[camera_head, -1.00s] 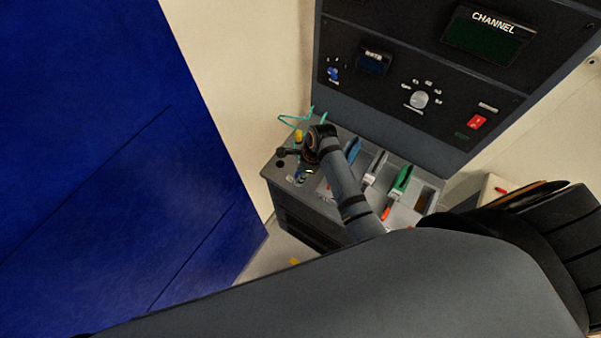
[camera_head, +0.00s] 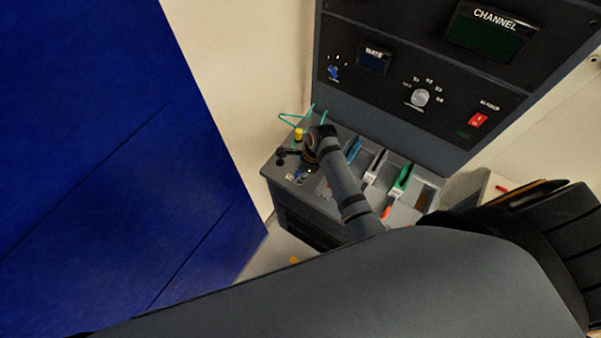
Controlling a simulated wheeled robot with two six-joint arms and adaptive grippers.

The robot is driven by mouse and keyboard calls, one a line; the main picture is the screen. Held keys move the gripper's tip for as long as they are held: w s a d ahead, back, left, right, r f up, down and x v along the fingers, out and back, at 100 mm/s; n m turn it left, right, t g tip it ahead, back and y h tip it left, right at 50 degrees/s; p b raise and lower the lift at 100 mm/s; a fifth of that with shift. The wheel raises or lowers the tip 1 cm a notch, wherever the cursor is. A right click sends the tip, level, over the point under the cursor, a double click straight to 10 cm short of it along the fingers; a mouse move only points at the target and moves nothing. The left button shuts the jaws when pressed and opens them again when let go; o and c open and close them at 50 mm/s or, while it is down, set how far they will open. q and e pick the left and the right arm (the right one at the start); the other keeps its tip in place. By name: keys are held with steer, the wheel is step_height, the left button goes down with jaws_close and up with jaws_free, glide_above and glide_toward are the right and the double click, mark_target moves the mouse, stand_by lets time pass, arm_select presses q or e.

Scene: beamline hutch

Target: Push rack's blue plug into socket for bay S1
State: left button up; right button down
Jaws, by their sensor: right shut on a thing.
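My right gripper (camera_head: 305,160) is over the left part of the sloping grey shelf (camera_head: 345,135) at the foot of the rack. Its wrist covers most of the fingers. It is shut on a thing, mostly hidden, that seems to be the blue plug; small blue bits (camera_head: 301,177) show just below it. I cannot tell the plug from the sockets there, nor read which bay is S1. My left gripper is not in view.
A yellow knob (camera_head: 298,134) and a looped teal cable (camera_head: 294,119) are behind the gripper. The rack's panel (camera_head: 420,75) rises behind. A big blue panel (camera_head: 110,160) fills the left.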

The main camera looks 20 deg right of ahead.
steer(key=c, duration=1.1)
jaws_free()
steer(key=shift+o, duration=0.2)
steer(key=v, duration=1.2)
